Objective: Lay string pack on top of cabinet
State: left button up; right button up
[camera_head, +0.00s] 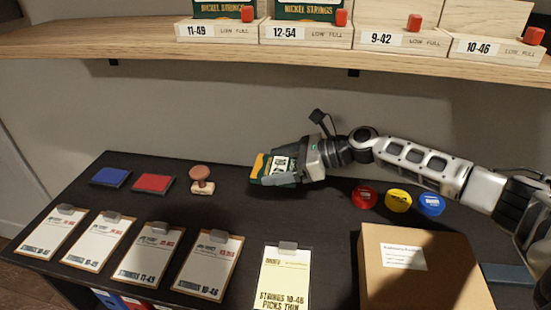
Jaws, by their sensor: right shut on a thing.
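The string pack (261,168), yellow and dark green, is between the fingers of my right gripper (283,172). The gripper is shut on it and reaches in from the right, above the back part of the dark cabinet top (225,215). The fingers cover part of the pack. I cannot tell whether the pack touches the cabinet top. My left gripper is not in view.
A stamp (202,181), a red pad (154,183) and a blue pad (111,177) are left of the gripper. Several clipboards line the front, with a cardboard box (450,265) at right. Red (364,197), yellow (398,200) and blue (432,204) round items lie below my arm. A wooden shelf (130,40) hangs above.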

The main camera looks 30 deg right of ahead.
jog(key=b, duration=0.4)
send_over(278, 201)
notch_tip(278, 201, down, 4)
jog(key=shift+s+f, duration=0.1)
notch_tip(278, 201, down, 3)
jog(key=b, duration=0.3)
jog(key=shift+f, duration=0.15)
jog(key=shift+f+b, duration=0.6)
jog(key=shift+b, duration=0.35)
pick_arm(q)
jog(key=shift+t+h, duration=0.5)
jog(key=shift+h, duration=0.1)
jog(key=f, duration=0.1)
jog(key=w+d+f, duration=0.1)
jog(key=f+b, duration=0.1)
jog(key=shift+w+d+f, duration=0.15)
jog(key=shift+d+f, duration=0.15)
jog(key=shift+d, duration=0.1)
pick_arm(e)
jog(key=shift+f, duration=0.35)
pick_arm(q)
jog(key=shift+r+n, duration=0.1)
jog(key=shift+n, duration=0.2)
pick_arm(e)
jog(key=o, duration=0.9)
jog(key=shift+c, duration=0.2)
